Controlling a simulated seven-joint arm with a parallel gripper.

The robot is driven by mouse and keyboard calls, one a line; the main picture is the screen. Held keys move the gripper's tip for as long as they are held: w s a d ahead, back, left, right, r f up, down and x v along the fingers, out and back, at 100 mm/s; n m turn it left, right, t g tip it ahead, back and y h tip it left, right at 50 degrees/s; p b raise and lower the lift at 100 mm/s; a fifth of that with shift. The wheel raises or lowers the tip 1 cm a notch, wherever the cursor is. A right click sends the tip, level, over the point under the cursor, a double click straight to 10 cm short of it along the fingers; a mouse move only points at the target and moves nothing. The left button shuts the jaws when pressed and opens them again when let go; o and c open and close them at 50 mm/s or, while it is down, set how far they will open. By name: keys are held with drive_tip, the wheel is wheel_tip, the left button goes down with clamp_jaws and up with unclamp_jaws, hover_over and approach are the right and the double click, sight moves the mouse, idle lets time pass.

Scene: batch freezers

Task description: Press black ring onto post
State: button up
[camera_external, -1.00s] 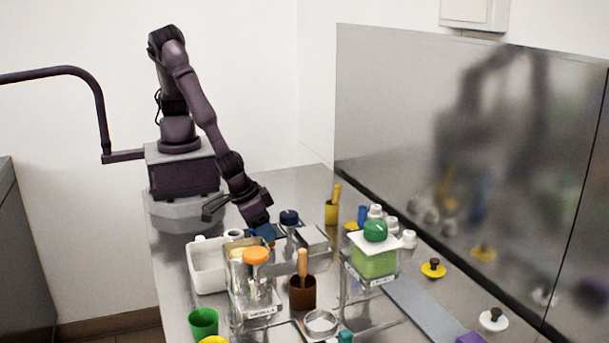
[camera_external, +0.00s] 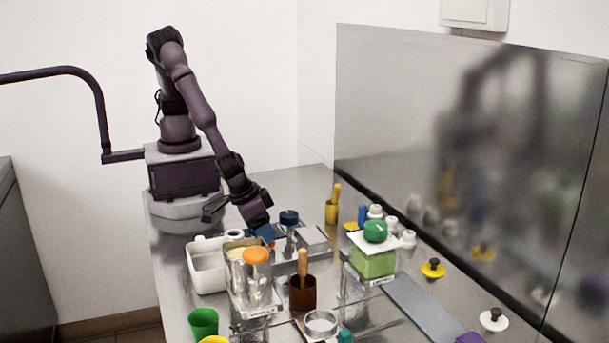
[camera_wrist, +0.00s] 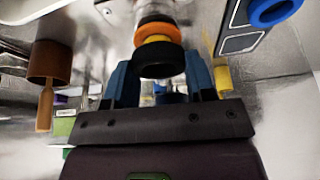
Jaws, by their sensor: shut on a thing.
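My gripper (camera_external: 266,231) is low over the worktop in the external view, its blue fingers pointing down. In the wrist view, my gripper (camera_wrist: 160,75) has its two blue fingers on either side of a black ring (camera_wrist: 158,61) and is shut on it. Just beyond the black ring, an orange ring (camera_wrist: 158,33) and another dark ring (camera_wrist: 157,20) appear in line with it. The post is mostly hidden by the rings, so I cannot tell how far the black ring sits on it. The held ring cannot be made out in the external view.
A white bin (camera_external: 205,275), an orange-lidded clear jar (camera_external: 256,257) and a brown cup with a wooden handle (camera_external: 302,292) crowd the area near my gripper. A green-capped container (camera_external: 373,262) stands to the right. A blue ring-shaped thing (camera_wrist: 272,10) shows in the wrist view.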

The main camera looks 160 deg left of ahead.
drive_tip(key=shift+f, duration=0.7)
idle(0.3)
drive_tip(key=o, duration=0.3)
drive_tip(key=shift+c, duration=1.3)
drive_tip(key=shift+f, duration=0.4)
drive_tip(key=o, duration=1.4)
